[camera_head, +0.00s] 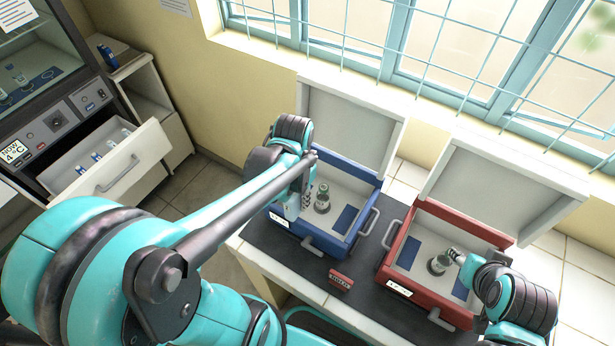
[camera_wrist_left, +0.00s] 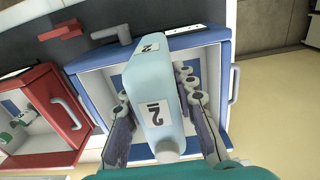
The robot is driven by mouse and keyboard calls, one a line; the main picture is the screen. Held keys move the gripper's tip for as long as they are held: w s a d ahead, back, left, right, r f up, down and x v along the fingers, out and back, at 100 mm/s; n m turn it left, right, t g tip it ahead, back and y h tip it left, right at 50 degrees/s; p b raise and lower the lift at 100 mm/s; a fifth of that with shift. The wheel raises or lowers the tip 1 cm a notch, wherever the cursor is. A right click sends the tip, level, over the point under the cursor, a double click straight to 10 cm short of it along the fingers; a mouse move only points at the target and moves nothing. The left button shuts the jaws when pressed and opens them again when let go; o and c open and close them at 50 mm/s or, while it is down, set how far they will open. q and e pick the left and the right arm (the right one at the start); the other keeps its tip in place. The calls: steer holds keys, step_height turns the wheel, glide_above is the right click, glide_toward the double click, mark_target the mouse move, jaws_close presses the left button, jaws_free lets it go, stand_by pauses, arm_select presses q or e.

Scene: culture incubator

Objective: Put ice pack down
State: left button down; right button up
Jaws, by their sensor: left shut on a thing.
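My left gripper (camera_head: 306,192) is over the left side of the open blue box (camera_head: 343,250). In the left wrist view its fingers (camera_wrist_left: 158,115) are shut on the ice pack (camera_wrist_left: 157,82), a pale blue slab with a white label and a rounded cap, held above the box's inside.
A small red block (camera_head: 341,280) lies on the dark mat (camera_head: 300,262). An open drawer (camera_head: 113,165) with small bottles is at left.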

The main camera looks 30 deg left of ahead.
arm_select(q)
steer(key=w+a+f+b, duration=0.1)
steer(key=w+f, duration=0.1)
steer(key=w, duration=0.1)
steer(key=w+a+f+b, duration=0.1)
steer(key=w+a+f, duration=0.1)
steer(key=w, duration=0.1)
steer(key=w+a+f+b, duration=0.1)
steer(key=w+a+f, duration=0.1)
steer(key=w, duration=0.2)
steer(key=shift+f, duration=0.4)
steer(key=shift+a+f+b, duration=0.1)
steer(key=shift+f+b, duration=0.75)
steer(key=shift+f, duration=1.15)
steer(key=shift+f, duration=0.1)
steer(key=shift+f, duration=0.15)
steer(key=c, duration=1.5)
jaws_free()
